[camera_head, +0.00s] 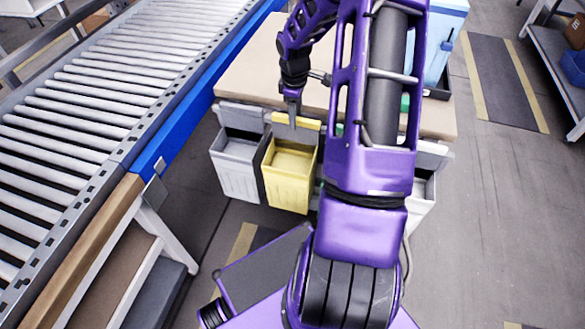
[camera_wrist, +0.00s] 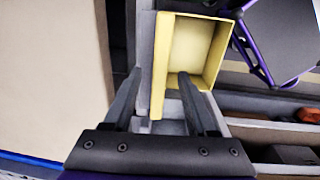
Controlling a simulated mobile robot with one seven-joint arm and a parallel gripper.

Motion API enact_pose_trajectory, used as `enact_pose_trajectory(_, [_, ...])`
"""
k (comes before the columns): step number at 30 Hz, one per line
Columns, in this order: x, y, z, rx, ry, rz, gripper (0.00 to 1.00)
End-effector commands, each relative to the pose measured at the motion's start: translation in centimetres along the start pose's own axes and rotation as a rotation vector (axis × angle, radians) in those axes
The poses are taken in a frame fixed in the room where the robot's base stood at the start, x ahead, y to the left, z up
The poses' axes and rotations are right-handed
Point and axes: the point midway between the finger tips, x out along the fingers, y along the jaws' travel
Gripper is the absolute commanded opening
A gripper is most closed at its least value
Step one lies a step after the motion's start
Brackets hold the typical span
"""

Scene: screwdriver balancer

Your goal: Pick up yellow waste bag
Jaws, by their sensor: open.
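The yellow waste bag (camera_head: 289,188) looks like an open box-shaped yellow container hanging at the front of the worktable, between grey containers. It also shows in the wrist view (camera_wrist: 212,55), where its inside looks empty. My gripper (camera_head: 293,118) points down at the bag's back rim, close to the table edge. In the wrist view my gripper (camera_wrist: 159,74) is open, with one finger on each side of the yellow rim strip. I see nothing held. I cannot tell whether the fingers touch the rim. My arm hides what lies right of the bag in the head view.
A grey container (camera_head: 238,165) hangs just left of the yellow bag. The tan worktable (camera_head: 250,75) lies behind it, with a light blue box (camera_head: 440,40) at its back right. A roller conveyor (camera_head: 100,100) runs along the left. Floor (camera_head: 490,210) is clear at right.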

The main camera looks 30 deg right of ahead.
Motion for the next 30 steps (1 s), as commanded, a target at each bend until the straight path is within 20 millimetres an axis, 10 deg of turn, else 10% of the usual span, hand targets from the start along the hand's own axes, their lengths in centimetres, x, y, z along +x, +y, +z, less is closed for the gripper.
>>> enact_pose_trajectory(8, [0.52,0.04,-0.02,0.000,0.000,0.001,0.56])
enact_pose_trajectory(17, [0.50,0.03,-0.02,0.000,0.000,0.001,0.02])
enact_pose_trajectory(30, [0.49,0.04,-0.02,0.000,0.000,0.001,0.00])
